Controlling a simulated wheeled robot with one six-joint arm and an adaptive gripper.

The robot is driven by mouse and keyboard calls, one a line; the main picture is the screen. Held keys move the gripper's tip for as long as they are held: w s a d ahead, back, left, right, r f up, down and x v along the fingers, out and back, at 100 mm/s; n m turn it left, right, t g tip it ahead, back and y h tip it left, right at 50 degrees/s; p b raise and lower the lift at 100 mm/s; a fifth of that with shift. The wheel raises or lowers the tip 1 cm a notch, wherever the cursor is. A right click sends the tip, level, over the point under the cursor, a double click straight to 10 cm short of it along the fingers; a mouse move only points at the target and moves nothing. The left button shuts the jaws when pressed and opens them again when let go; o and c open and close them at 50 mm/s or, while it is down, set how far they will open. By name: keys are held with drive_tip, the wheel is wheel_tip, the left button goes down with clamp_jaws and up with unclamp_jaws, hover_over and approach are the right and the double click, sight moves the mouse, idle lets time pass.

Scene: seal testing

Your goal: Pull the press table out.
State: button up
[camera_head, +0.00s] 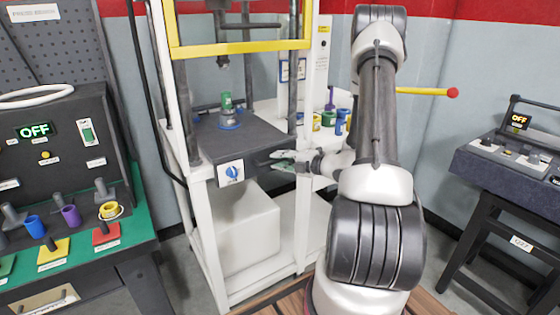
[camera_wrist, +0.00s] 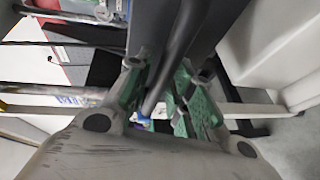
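The press table (camera_head: 250,137) is a dark grey plate inside the white press frame (camera_head: 206,240), with a blue-logo plate on its front edge. A green and blue part (camera_head: 228,112) stands upright on it. My gripper (camera_head: 272,160) is at the table's front right corner, fingers pointing left. In the wrist view, the green-padded fingers of my gripper (camera_wrist: 168,88) are apart, with a dark bar (camera_wrist: 182,40) passing between them. I cannot tell whether the fingers touch the bar. No clear front handle shows in the head view; the gripper may hide it.
A white block (camera_head: 250,232) sits below the table. A yellow guard (camera_head: 240,48) crosses the press above. A lever with a red knob (camera_head: 452,93) sticks out right. A green-topped bench (camera_head: 135,225) stands left and a dark bench (camera_head: 500,175) right.

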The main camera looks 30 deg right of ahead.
drive_tip(key=shift+w+a, duration=0.1)
drive_tip(key=shift+w, duration=0.1)
drive_tip(key=shift+c, duration=0.5)
clamp_jaws()
